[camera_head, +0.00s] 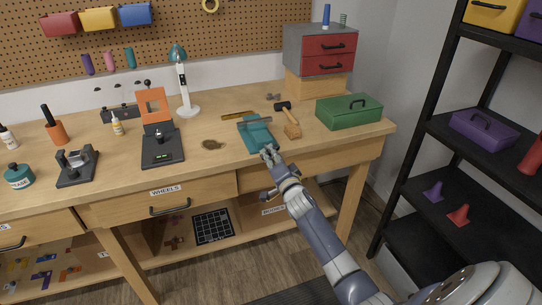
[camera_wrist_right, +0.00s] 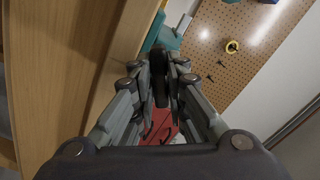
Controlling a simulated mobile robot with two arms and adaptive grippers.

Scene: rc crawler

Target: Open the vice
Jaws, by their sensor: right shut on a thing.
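The teal vice (camera_head: 259,138) sits near the front edge of the workbench, right of the middle in the head view. My right gripper (camera_head: 269,153) is at the vice's front end, reaching in from the lower right. In the right wrist view, my right gripper's fingers (camera_wrist_right: 160,80) are closed around a dark bar (camera_wrist_right: 159,70), which looks like the vice handle. A teal part of the vice (camera_wrist_right: 166,36) shows just beyond the fingers. The gripper hides the handle in the head view, and how wide the jaws stand is hard to tell. My left gripper is not in view.
A green toolbox (camera_head: 349,112) stands farther right. A lamp (camera_head: 183,84) and an orange-and-black device (camera_head: 155,125) stand to the left. The WHEELS drawer (camera_head: 120,205) is below.

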